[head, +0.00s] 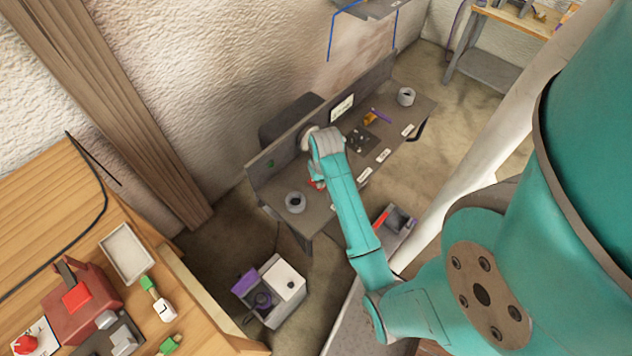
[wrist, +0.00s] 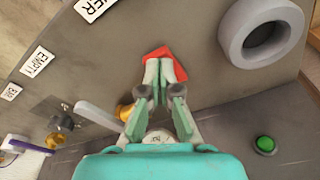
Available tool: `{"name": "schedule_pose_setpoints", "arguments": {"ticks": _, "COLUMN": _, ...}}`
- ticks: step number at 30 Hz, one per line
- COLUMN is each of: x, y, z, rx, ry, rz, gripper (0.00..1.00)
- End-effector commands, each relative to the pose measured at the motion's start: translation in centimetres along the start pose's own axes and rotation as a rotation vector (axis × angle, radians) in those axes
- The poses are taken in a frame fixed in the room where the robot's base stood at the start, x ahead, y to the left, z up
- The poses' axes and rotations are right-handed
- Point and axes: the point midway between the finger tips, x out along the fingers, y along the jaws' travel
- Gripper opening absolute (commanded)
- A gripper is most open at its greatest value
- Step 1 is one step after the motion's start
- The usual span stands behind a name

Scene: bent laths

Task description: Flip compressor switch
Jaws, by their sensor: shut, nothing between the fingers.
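My gripper (wrist: 160,72) is shut and empty in the wrist view. Its fingertips are at a red, angular part (wrist: 160,52) on the grey desk, overlapping it in the picture; whether they touch I cannot tell. No label reads "compressor", so I cannot tell whether this red part is the switch. A little red (head: 315,184) also shows beside my arm's end in the head view, where my arm hides most of the gripper. A green button (wrist: 265,144) is at the lower right in the wrist view. A pale lever (wrist: 97,115) lies left of the fingers.
The grey desk (head: 275,180) has a raised back panel. A thick grey ring (wrist: 262,30) stands right of the fingers. White label plates (wrist: 38,61) line the desk edge. A grey bin (head: 283,283) and a wooden bench (head: 60,210) stand to the left in the head view.

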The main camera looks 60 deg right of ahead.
Motion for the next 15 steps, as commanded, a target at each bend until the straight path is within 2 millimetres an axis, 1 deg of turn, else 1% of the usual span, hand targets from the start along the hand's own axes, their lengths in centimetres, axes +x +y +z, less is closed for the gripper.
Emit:
{"name": "schedule_pose_setpoints", "arguments": {"ticks": 10, "x": 0.31, "y": 0.0, "z": 0.07, "rx": 0.0, "ry": -0.001, "rz": 0.0, "gripper": 0.0}}
{"name": "schedule_pose_setpoints", "arguments": {"ticks": 15, "x": -0.56, "y": 0.0, "z": -0.12, "rx": 0.0, "ry": 0.001, "rz": 0.0, "gripper": 0.0}}
